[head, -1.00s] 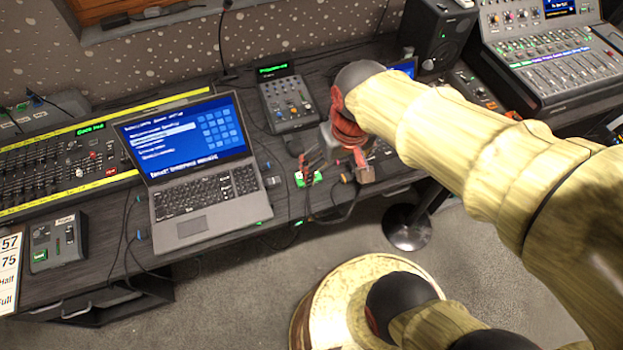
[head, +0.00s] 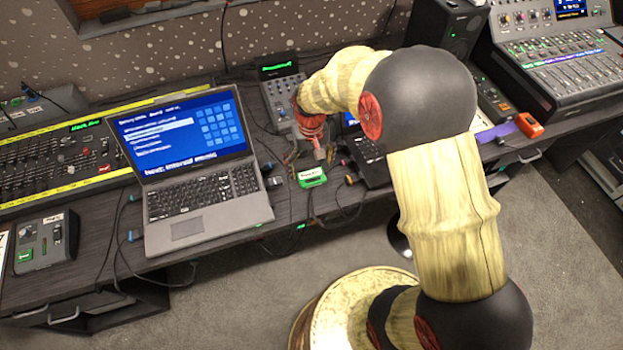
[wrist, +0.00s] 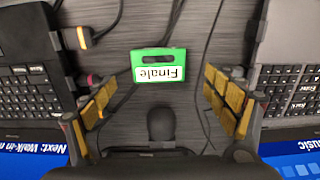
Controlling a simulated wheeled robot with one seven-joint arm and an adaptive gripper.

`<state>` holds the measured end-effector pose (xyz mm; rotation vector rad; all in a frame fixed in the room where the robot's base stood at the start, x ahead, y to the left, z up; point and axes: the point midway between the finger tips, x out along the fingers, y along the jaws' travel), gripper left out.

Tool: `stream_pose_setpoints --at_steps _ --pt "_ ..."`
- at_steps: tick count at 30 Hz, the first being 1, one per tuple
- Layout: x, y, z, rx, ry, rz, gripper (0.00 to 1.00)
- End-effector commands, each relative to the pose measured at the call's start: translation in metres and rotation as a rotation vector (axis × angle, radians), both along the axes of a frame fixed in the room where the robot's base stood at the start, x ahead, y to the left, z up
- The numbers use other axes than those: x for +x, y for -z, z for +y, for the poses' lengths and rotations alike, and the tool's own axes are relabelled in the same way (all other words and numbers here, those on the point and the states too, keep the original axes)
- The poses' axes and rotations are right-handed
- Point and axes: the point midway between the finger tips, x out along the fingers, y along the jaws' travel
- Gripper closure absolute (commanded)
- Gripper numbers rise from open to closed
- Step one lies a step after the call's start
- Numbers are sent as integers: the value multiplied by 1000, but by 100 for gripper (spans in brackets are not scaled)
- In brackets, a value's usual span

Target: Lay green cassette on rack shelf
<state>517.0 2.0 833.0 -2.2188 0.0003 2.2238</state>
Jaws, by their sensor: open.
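The green cassette (head: 312,177) lies flat on the dark desk between two laptops. In the wrist view the green cassette (wrist: 158,79) carries a white label reading "Finale", seen upside down. My gripper (wrist: 160,95) is open, with one yellow-padded finger on each side of the cassette in that view and nothing between them. In the head view my gripper (head: 308,155) is just behind the cassette, close above the desk; its fingers are small there. I cannot make out a rack shelf for certain.
A large laptop (head: 203,190) stands left of the cassette, and another laptop (head: 368,160) is partly hidden by my arm. A small mixer (head: 283,95) stands behind. Cables cross the desk around the cassette. A purple strip and an orange device (head: 529,125) lie at the right.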

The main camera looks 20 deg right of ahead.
Motion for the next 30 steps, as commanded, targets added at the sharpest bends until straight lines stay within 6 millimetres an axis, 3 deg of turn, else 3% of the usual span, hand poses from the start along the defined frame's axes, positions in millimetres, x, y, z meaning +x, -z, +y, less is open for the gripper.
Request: stream_pose_setpoints --at_steps 12,20,30 --pt "-1 50 -2 0 0 -1 14" --pt "-1 50 -2 0 0 -2 15" --pt "-1 50 -2 0 0 -2 34"
